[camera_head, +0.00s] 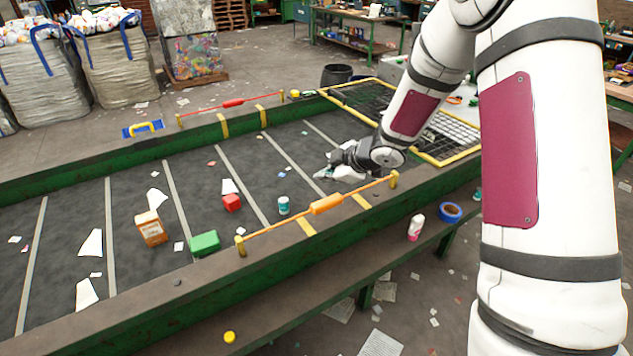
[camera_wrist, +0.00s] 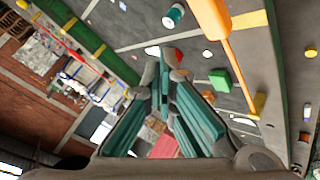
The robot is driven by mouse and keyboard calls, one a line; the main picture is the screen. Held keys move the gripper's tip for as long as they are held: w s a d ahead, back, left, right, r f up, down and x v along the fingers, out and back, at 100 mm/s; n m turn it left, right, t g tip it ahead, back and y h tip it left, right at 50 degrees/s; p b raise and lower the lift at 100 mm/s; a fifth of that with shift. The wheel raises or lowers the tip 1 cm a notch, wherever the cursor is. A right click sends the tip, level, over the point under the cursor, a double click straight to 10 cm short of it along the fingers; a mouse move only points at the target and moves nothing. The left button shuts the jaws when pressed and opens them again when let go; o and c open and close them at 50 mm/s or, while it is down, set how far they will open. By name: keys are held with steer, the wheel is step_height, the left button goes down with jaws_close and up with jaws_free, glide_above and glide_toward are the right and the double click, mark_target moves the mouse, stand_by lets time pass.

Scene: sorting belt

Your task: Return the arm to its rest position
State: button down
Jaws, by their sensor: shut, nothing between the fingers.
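My arm reaches in from the right of the head view, bent down over the belt (camera_head: 265,200). My gripper (camera_head: 330,170) is low over the belt's far right part, near some white scraps. In the wrist view the fingers of my gripper (camera_wrist: 164,75) meet at the tips and hold nothing. Part of my gripper is hard to tell from the pale scraps behind it in the head view.
On the belt lie a teal-white can (camera_head: 284,205), a red block (camera_head: 232,202), a green box (camera_head: 204,243) and an orange carton (camera_head: 151,228). An orange bar (camera_head: 326,204) runs along the near rail, close to my gripper. A wire grid (camera_head: 452,132) is at right.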

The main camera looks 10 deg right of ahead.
steer(key=s+d+r+m+h+b, duration=0.1)
steer(key=s+d+r+m+h, duration=0.25)
steer(key=r, duration=0.55)
steer(key=s+d+r+m+h+b, duration=0.1)
steer(key=s+d+r+m+h, duration=0.3)
steer(key=r, duration=0.4)
steer(key=s+a+m+g+y+b, duration=0.1)
steer(key=s+a+m, duration=0.2)
steer(key=s, duration=0.9)
steer(key=s+a+r+m+g+y+b, duration=0.1)
steer(key=s+a+m, duration=0.3)
steer(key=s, duration=0.8)
steer(key=shift+r+y, duration=0.25)
steer(key=shift+y, duration=0.2)
